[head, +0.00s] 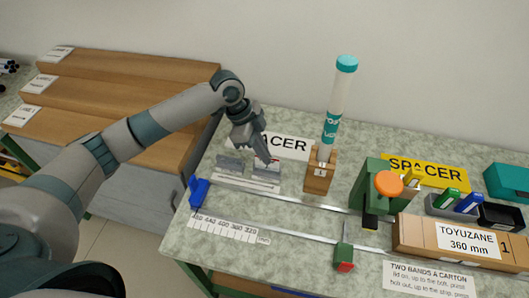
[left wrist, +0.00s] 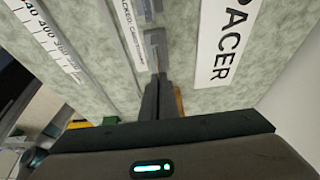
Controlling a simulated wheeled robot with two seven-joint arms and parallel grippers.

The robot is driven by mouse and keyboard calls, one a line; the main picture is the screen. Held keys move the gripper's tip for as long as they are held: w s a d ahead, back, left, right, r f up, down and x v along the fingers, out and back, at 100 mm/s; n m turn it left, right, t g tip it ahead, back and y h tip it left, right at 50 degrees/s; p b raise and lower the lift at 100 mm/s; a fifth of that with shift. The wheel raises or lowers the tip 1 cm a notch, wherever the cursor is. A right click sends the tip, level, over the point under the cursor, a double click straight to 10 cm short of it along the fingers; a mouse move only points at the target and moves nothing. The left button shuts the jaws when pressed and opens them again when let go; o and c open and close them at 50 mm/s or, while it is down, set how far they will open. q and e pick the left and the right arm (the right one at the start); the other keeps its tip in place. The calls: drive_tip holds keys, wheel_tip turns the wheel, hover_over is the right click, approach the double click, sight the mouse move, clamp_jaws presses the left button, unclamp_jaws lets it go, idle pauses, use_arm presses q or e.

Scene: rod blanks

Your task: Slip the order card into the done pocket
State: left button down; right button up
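The order card (head: 259,162), white with a red mark, shows small at the fingertips of my left gripper (head: 267,159), over the right one of two grey card pockets. The left gripper points down, and in the left wrist view its fingers (left wrist: 158,88) lie together, seemingly shut on the card's thin edge. The right pocket (head: 264,173) is partly behind the fingers; the left pocket (head: 229,164) is beside it. A white label strip in front, seen in the left wrist view (left wrist: 130,30), reads "PACKED, CARDS…". I cannot tell how deep the card sits. My right gripper is not in view.
A clear tube with teal cap (head: 337,105) stands in a wooden block (head: 319,172) to the right. A white SPACER sign (head: 285,146) lies behind. A ruler rail (head: 228,229) runs in front. A green clamp (head: 369,185) and a TOYUZANE carton (head: 415,238) are farther right.

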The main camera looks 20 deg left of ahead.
use_arm(q)
drive_tip(key=shift+f, duration=0.65)
drive_tip(key=c, duration=2.5)
unclamp_jaws()
drive_tip(key=o, duration=0.5)
